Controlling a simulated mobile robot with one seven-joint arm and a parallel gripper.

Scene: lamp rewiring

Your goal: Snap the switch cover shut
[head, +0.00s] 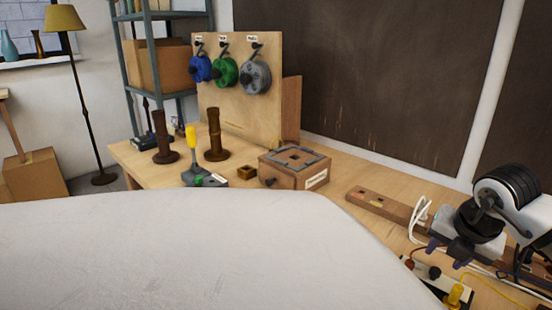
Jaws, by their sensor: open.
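My gripper (447,250) is at the right, low over the workbench, with its dark fingers apart. It is seen from a distance. I cannot make out the switch or its cover; they may be hidden by my gripper or too small to tell. A wooden block (378,205) with small dark slots lies on the bench just left of my gripper. A looped white cord (422,214) stands between that block and my gripper. I cannot tell whether my fingers touch anything.
A board (236,118) with blue, green and grey spools stands behind. A yellow plug (454,296) is near my gripper. A white surface covers the foreground.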

